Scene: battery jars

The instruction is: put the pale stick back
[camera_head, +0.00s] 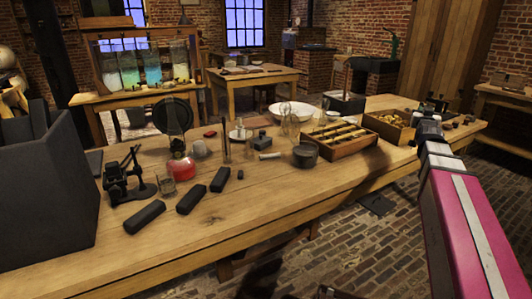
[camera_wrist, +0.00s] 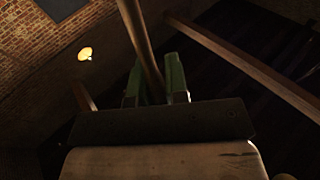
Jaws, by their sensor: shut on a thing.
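In the wrist view, my gripper (camera_wrist: 156,88) has green fingers closed around a long, slim stick (camera_wrist: 140,35). The stick runs from between the fingers up past the top edge of the picture. It looks tan-brown in the dim light, and its far end is out of view. In the head view, my arm reaches in from the right to the far right part of the table. My gripper there is small and dark, and I cannot make out the stick in it.
The long wooden table (camera_head: 290,200) holds a compartmented wooden box (camera_head: 338,154), a tray of small brown pieces (camera_head: 388,132), a dark round pot (camera_head: 305,155), a white bowl (camera_head: 293,108), a red-based lamp (camera_head: 180,166) and several black bars (camera_head: 190,199). The front strip of table is mostly clear.

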